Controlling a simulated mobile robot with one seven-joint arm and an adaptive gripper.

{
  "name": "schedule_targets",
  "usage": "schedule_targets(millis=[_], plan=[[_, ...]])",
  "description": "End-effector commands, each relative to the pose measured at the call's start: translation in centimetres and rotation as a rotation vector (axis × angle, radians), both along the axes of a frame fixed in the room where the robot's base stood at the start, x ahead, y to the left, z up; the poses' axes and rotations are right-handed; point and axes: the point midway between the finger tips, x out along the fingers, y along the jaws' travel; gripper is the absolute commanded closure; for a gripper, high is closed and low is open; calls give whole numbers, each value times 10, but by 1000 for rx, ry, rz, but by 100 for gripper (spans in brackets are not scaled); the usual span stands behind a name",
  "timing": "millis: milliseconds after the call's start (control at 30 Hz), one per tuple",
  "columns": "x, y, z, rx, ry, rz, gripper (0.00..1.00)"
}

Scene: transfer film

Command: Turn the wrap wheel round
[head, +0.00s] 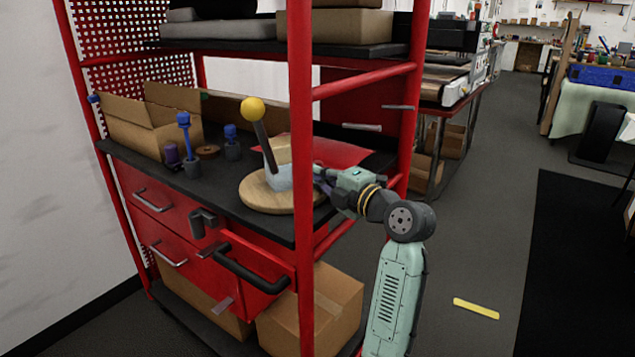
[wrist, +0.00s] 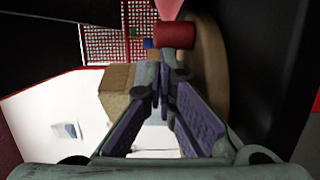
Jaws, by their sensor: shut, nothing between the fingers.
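A round wooden disc (head: 262,203), which I take for the wrap wheel, lies on the dark top of the red cart. A pale block (head: 277,177) stands on it, with a dark lever ending in a yellow ball (head: 253,109). My gripper (head: 318,178) is at the disc's right side, partly hidden by the red post. In the wrist view, my gripper's purple fingers (wrist: 164,88) come together with nothing between them. A tan curved rim (wrist: 207,70), likely the disc, is just right of them. A red cylinder (wrist: 175,35) shows just beyond the fingertips.
The red cart post (head: 302,150) stands close to my gripper. An open cardboard box (head: 150,120) and several blue-handled tools (head: 184,125) stand left on the cart top. A red sheet (head: 340,152) lies behind the disc. The floor at right is mostly clear, with a yellow strip (head: 476,308).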

Motion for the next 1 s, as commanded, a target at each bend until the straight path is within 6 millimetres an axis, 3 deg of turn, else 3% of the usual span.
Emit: schedule_targets(millis=[33, 333, 1000], plan=[[3, -2, -9, -2, -3, 28, 100], [12, -2, -6, -1, -3, 236, 100], [17, 0, -1, -1, -1, 245, 100]])
